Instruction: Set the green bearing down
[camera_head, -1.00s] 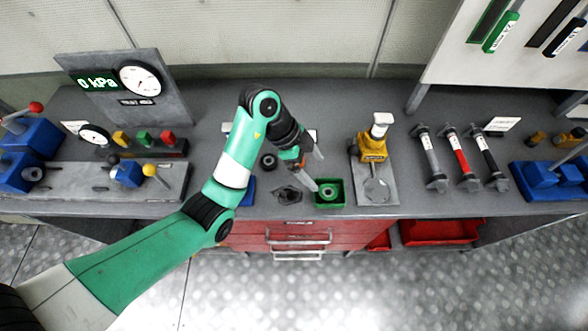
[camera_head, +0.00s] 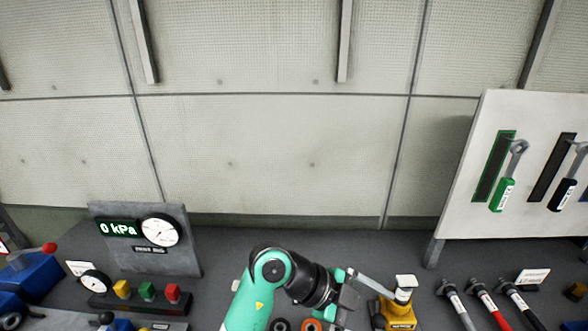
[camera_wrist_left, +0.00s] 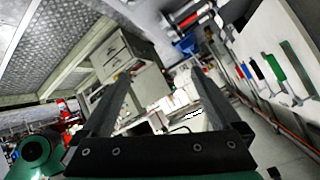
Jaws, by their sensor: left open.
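The green bearing does not show in the current head view; the green tray and the bench's front part are below its frame. My left gripper (camera_head: 372,288) is above the back of the bench, pointing right, close to the yellow press-like tool. In the left wrist view the two dark fingers (camera_wrist_left: 160,85) are spread wide with nothing between them. A round green part with a dark centre (camera_wrist_left: 38,150) shows at that view's lower left; I cannot tell what it is. My right gripper is in neither view.
An orange ring (camera_head: 311,325) and a dark ring (camera_head: 281,325) lie on the bench below my arm. The yellow tool (camera_head: 398,314) stands right of the gripper. A pressure gauge panel (camera_head: 140,255) stands left. Rods (camera_head: 487,305) and a tool board (camera_head: 470,220) are right.

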